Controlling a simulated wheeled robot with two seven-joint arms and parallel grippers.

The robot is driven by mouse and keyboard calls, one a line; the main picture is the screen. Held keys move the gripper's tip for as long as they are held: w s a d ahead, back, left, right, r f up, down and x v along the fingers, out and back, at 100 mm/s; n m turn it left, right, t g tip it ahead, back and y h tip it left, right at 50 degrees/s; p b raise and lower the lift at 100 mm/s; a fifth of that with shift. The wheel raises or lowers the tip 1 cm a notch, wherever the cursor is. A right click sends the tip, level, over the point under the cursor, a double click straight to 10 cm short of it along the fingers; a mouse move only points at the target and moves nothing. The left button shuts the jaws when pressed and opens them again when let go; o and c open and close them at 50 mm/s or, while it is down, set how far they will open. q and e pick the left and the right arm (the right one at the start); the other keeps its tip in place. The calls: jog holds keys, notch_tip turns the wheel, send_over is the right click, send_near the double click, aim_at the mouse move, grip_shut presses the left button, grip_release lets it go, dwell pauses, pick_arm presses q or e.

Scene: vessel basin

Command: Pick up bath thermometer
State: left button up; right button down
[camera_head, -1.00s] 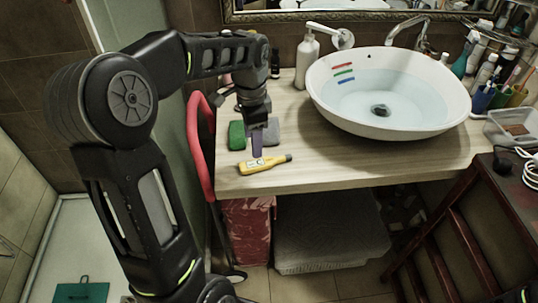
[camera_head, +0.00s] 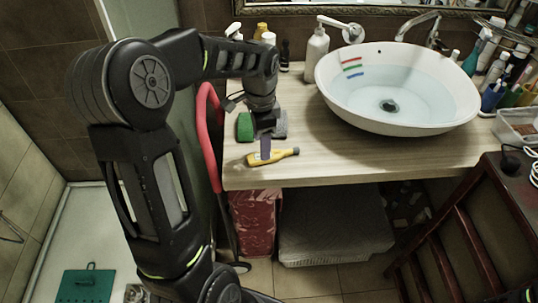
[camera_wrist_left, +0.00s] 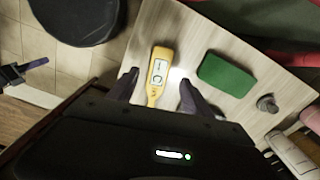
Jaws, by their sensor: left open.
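Nothing is held. Part of the thermometer is hidden behind a finger in the head view. My right gripper does not show.
A white basin (camera_head: 452,113) with water stands to the right. A soap bottle (camera_head: 316,55) stands behind. A red curved rail (camera_head: 203,110) runs along the counter's left side. The counter's front middle is clear.

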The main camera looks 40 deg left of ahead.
aim_at(274, 155)
pick_arm(q)
notch_tip(274, 155, down, 4)
jog(key=shift+f+p, duration=0.15)
jog(key=shift+p, duration=0.2)
dwell(0.4)
grip_shut()
dwell(0.4)
